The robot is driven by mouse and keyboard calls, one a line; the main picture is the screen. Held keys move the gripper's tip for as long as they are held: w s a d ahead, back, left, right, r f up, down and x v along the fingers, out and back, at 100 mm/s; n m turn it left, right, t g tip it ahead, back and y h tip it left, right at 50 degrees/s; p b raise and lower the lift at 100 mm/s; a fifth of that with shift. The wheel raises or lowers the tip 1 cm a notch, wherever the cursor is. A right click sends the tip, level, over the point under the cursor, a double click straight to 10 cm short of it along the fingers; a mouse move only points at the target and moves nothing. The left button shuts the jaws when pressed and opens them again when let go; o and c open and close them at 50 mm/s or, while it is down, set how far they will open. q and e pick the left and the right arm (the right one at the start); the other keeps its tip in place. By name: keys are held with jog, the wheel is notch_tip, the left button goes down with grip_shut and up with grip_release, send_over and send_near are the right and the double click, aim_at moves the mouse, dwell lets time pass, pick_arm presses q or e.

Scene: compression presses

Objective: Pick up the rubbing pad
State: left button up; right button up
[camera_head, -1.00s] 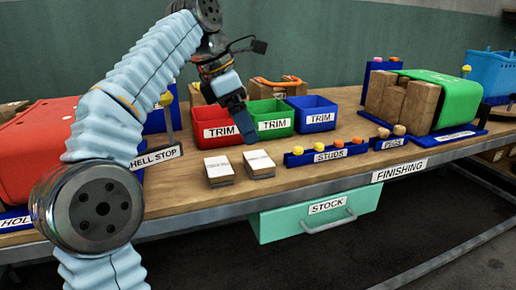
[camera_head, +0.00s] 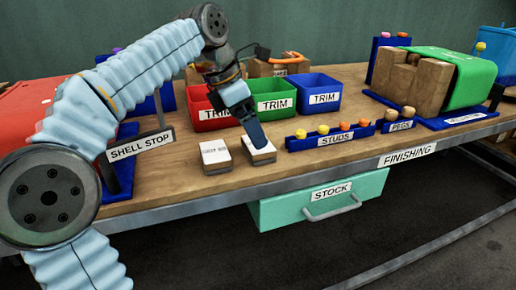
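Two small blocks with white tops and grey lower edges stand side by side on the wooden bench, the left block (camera_head: 216,158) and the right block (camera_head: 262,158). Small print shows on the left one but is too small to read, so I cannot tell which is the rubbing pad. My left gripper (camera_head: 256,141) points down at the right block, its tip over or touching the top and hiding part of it. The fingers are seen edge-on, so their opening is hidden. My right gripper is out of view.
Red, green and blue TRIM bins (camera_head: 321,94) stand behind the blocks. A blue STUDS rack (camera_head: 331,139) and a PEGS rack (camera_head: 401,123) lie to the right. The SHELL STOP sign (camera_head: 140,144) stands left. A green STOCK drawer (camera_head: 280,211) hangs below the bench's front edge.

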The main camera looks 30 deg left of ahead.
pick_arm(q)
jog(key=x, duration=0.3)
jog(key=shift+d+f, duration=0.15)
jog(key=shift+f, duration=0.2)
jog(key=shift+c, duration=0.3)
jog(key=c, duration=0.8)
jog(key=shift+r, duration=0.1)
jog(key=shift+w+r, duration=0.1)
jog(key=shift+r, duration=0.5)
jog(key=s+r, duration=0.1)
jog(key=r, duration=0.1)
jog(key=s+d+r, duration=0.1)
jog(key=r, duration=0.1)
jog(key=s+r, duration=0.2)
jog(key=r, duration=0.1)
jog(key=shift+s+d, duration=0.1)
jog(key=shift+d, duration=0.2)
jog(key=s+d+r, duration=0.1)
jog(key=s, duration=0.2)
jog(key=s+d+r, duration=0.1)
jog(key=s+r, duration=0.1)
jog(key=s, duration=0.1)
jog(key=s+d+r, duration=0.1)
jog(key=s, duration=0.2)
jog(key=shift+d+r, duration=0.2)
jog(key=shift+r, duration=0.15)
